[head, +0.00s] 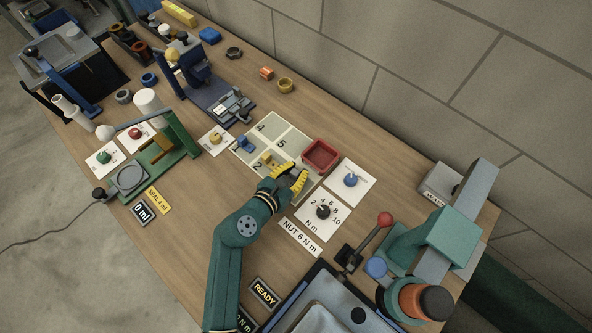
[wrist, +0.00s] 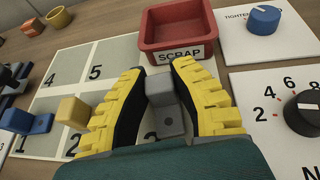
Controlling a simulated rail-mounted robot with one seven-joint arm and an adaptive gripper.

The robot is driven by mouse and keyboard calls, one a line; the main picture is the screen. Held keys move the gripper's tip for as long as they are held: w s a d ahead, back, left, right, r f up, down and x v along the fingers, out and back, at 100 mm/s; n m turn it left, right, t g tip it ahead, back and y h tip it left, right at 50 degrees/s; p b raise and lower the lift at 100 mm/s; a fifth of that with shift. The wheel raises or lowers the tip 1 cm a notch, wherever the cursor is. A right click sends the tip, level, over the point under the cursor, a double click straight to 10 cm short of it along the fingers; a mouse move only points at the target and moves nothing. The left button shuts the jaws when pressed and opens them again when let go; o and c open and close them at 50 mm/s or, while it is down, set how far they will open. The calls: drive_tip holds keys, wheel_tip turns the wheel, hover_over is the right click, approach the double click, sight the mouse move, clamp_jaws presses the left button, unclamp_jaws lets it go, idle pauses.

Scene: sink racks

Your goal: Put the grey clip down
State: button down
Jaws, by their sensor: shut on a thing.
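My gripper (head: 290,177) is over the right part of a pale mat with numbered cells (head: 270,128), near the red bin. In the wrist view its yellow fingers (wrist: 158,75) are closed on the grey clip (wrist: 166,117), with black pads on both sides. The clip has a raised block and a lower part with a small dark hole. Whether it touches the mat I cannot tell. A yellow clip (wrist: 73,112) and a blue clip (wrist: 30,122) stand on mat cells left of the gripper. Cells 4 and 5 look empty; the number under the gripper is partly hidden.
The red bin labelled SCRAP (wrist: 180,28) stands just beyond the fingertips. A blue knob (head: 350,180) and a black dial (head: 323,211) are to the right. A blue fixture (head: 215,90) stands beyond the mat on the left. A red-knobbed lever (head: 384,219) is at lower right.

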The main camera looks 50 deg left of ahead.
drive_tip(key=shift+f, duration=0.2)
drive_tip(key=c, duration=1)
unclamp_jaws()
drive_tip(key=shift+r, duration=0.15)
drive_tip(key=shift+s+r, duration=0.2)
drive_tip(key=shift+r, duration=0.05)
drive_tip(key=p+v, duration=0.4)
drive_tip(key=v, duration=0.7)
drive_tip(key=shift+s+d+r, duration=0.15)
drive_tip(key=shift+s, duration=0.1)
